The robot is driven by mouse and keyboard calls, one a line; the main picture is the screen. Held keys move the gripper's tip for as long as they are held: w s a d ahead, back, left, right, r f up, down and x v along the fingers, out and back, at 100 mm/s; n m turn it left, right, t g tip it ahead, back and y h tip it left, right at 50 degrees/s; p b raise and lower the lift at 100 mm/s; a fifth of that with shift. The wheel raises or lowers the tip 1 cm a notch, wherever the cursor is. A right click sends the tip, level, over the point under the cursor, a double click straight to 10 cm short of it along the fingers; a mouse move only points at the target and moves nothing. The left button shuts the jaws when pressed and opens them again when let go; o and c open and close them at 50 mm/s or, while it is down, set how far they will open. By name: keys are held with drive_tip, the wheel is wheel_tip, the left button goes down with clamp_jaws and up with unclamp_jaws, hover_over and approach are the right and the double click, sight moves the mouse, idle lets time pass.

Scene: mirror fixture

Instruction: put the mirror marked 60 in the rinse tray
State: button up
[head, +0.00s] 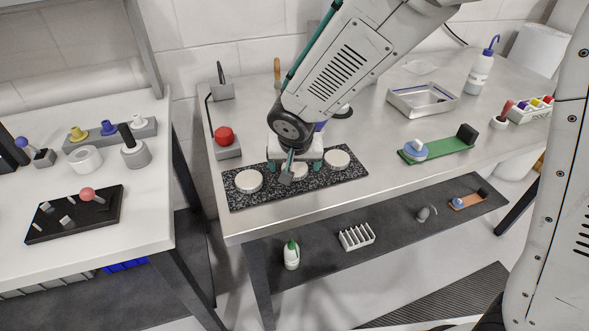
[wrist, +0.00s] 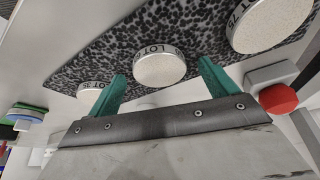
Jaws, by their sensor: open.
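Three pale round discs with dark lettered rims lie on a black speckled mat (head: 232,201): a left one (head: 248,181), a middle one (head: 299,173) and a right one (head: 337,158). In the wrist view the middle disc (wrist: 160,67) reads "LOT" with its number unclear; I cannot make out a 60 on any disc. My gripper (head: 294,167) is open and points down over the middle disc. In the wrist view its green fingers (wrist: 162,75) stand to either side of that disc, with nothing held. A shallow metal tray (head: 425,111) stands at the back right.
A red button box (head: 226,150) stands left of the mat. A green board (head: 440,149) with a blue-and-white part lies right of it. A wash bottle (head: 480,73) stands at the back right. The bench between mat and tray looks mostly clear.

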drive_tip(key=shift+f, duration=0.15)
drive_tip(key=c, duration=1.2)
drive_tip(key=shift+c, duration=0.2)
